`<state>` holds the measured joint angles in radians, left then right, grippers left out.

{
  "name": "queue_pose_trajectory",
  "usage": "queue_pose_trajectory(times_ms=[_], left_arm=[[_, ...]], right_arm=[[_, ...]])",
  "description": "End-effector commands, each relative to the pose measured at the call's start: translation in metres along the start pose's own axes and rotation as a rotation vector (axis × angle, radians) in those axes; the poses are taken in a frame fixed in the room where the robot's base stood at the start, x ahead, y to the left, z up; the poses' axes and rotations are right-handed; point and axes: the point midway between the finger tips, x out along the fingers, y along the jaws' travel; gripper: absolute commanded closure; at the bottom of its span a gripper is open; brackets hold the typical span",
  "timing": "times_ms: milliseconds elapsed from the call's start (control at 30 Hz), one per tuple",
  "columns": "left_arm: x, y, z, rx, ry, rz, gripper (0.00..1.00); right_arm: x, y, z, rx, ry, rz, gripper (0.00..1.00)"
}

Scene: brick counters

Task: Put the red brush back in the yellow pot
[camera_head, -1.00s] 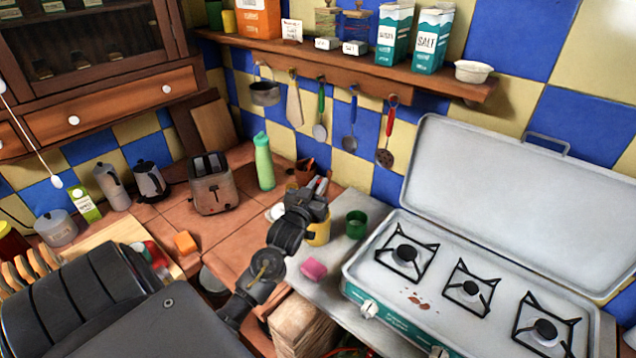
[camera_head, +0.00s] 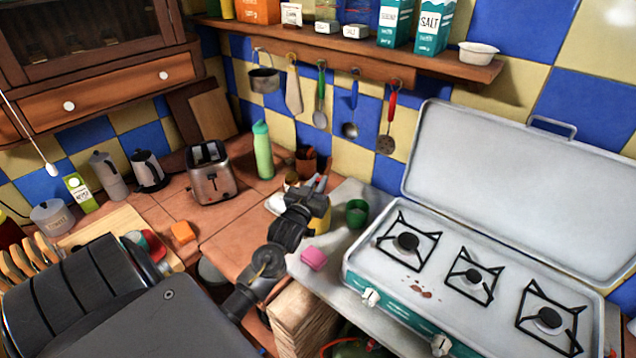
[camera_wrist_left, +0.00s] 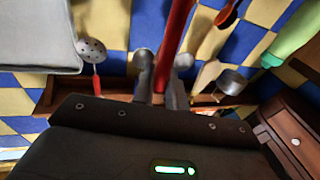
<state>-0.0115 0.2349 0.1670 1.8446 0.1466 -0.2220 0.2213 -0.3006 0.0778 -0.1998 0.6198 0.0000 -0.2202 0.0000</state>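My left gripper (camera_head: 318,184) is over the pot in the head view. In the left wrist view its two fingers (camera_wrist_left: 162,78) are closed around a red handle, which I take as the red brush (camera_wrist_left: 176,35). The brush's bristle end cannot be made out, and only a bit of red shows between the fingers in the head view. I cannot tell whether the brush touches the pot. My right gripper is not in view.
A green cup (camera_head: 356,212) and a pink sponge (camera_head: 314,259) are close by on the grey surface. The stove (camera_head: 420,285) with raised lid is to the right. A green bottle (camera_head: 263,150), brown pot (camera_head: 306,160) and toaster (camera_head: 211,178) stand behind and left.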

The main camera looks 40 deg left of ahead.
Motion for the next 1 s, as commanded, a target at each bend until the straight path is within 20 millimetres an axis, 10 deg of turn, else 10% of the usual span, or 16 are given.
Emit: queue_pose_trajectory(times_ms=[167,533,1000], left_arm=[[0.0,0.0,0.0,0.0,0.0,0.0,0.62],[-0.006,0.0,0.002,0.0,0.0,0.0,0.62],[-0.09,0.0,0.003,-0.001,0.0,0.0,0.62]], right_arm=[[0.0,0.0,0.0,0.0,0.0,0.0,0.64],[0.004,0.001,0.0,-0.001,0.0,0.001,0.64],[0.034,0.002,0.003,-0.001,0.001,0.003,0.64]])
